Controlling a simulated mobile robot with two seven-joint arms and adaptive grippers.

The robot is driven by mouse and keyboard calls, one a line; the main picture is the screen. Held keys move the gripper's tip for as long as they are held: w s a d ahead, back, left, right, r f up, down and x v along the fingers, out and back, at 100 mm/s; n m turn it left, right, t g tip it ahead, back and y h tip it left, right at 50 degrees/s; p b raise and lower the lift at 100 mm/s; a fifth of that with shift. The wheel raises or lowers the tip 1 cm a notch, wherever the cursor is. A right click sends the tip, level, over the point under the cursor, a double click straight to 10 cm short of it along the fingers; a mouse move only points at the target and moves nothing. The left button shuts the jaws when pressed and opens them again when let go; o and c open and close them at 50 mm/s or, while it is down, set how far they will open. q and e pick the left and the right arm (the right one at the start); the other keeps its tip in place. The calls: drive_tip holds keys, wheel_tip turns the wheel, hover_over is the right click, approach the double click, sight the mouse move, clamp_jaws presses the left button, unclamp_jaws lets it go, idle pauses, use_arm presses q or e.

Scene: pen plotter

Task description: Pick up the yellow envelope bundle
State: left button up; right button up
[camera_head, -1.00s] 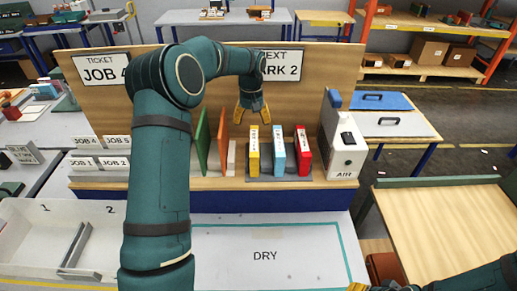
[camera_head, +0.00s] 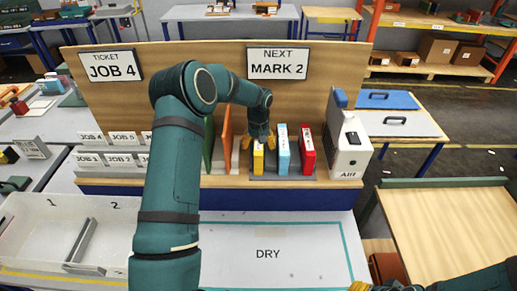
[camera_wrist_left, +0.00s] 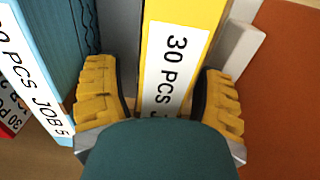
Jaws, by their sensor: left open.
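The yellow envelope bundle (camera_head: 258,162) stands upright in a grey rack, left of a blue bundle (camera_head: 283,150) and a red bundle (camera_head: 306,150). My left gripper (camera_head: 261,138) is at its upper part. In the left wrist view the yellow bundle (camera_wrist_left: 176,62), labelled "30 PCS", lies between the two yellow fingers of the open left gripper (camera_wrist_left: 160,88). Narrow gaps seem to show beside it. The blue bundle (camera_wrist_left: 30,70) is just outside one finger. My right gripper (camera_head: 372,287) is only partly in view at the bottom edge.
An orange divider (camera_head: 227,142) and a green divider (camera_head: 208,145) stand left of the yellow bundle. A white AIR box (camera_head: 348,148) stands right of the rack. The wooden signboard (camera_head: 220,75) rises behind. The DRY area (camera_head: 268,254) in front is clear.

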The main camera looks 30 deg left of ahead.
use_arm(q)
drive_tip(key=shift+c, duration=0.2)
drive_tip(key=shift+r, duration=0.1)
clamp_jaws()
